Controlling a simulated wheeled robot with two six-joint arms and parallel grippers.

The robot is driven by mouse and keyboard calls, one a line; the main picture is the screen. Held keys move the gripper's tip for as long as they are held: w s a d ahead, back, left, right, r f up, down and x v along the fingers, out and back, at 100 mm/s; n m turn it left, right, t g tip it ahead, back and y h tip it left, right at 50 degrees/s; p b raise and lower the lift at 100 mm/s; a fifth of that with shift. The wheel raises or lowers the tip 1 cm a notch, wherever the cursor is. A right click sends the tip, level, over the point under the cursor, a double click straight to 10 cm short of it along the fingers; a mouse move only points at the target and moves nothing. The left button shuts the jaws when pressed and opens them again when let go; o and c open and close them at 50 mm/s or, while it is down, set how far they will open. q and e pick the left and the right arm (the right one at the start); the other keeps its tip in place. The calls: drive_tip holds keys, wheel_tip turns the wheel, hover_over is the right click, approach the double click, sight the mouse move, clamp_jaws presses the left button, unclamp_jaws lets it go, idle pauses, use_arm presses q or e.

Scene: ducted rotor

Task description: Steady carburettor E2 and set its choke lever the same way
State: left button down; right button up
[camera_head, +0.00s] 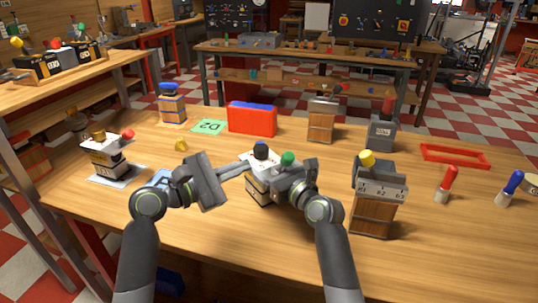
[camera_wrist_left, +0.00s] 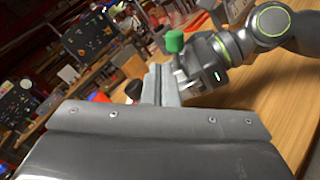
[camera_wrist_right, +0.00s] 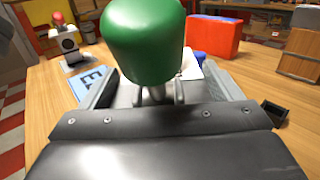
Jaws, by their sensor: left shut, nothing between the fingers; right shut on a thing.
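A carburettor (camera_head: 257,189) with a pale top, a black cap and a green-knobbed lever (camera_head: 288,158) stands mid-table; I take it for E2, though its own label is not readable. The green knob (camera_wrist_left: 174,41) also shows in the left wrist view, and fills the upper middle of the right wrist view (camera_wrist_right: 145,35). My right gripper (camera_head: 275,178) is shut on the carburettor's body, below the green knob; the contact is mostly hidden. My left gripper (camera_head: 246,164) is shut and empty, its fingertips close to the carburettor's left side; whether they touch is unclear.
A similar carburettor with a red knob (camera_head: 128,134) stands on a mat at left. A red box (camera_head: 252,120), a green D2 card (camera_head: 209,126) and wooden-bodied units are behind. A yellow-knobbed unit (camera_head: 373,209) stands close right of my right arm.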

sight(286, 163)
use_arm(q)
drive_tip(key=w+d+m, duration=0.2)
drive_tip(key=w+m, duration=0.1)
drive_tip(key=m, duration=0.2)
drive_tip(key=w+d+r+m, duration=0.1)
drive_tip(key=w+d+m, duration=0.1)
drive_tip(key=m, duration=0.3)
drive_tip(key=w+d+r+m+t, duration=0.1)
drive_tip(key=w+d+m, duration=0.2)
drive_tip(key=w+m, duration=0.1)
drive_tip(key=shift+m, duration=0.6)
drive_tip(key=s, duration=0.1)
drive_tip(key=s+d+f, duration=0.1)
drive_tip(key=shift+s+f, duration=0.15)
drive_tip(key=shift+s, duration=0.15)
drive_tip(key=shift+s+d+f, duration=0.1)
drive_tip(key=shift+s+f, duration=0.1)
drive_tip(key=shift+s, duration=0.25)
drive_tip(key=shift+s+d+m, duration=0.25)
drive_tip(key=shift+s+m, duration=0.15)
drive_tip(key=shift+m, duration=0.4)
drive_tip(key=shift+s+d+f+m, duration=0.2)
drive_tip(key=shift+s+m, duration=0.1)
drive_tip(key=shift+m, duration=0.35)
drive_tip(key=shift+s+d+f+m, duration=0.1)
drive_tip(key=shift+s+d+m, duration=0.15)
drive_tip(key=shift+m, duration=0.4)
drive_tip(key=shift+s+d+f, duration=0.15)
drive_tip(key=shift+s+f, duration=0.15)
drive_tip(key=shift+s, duration=0.15)
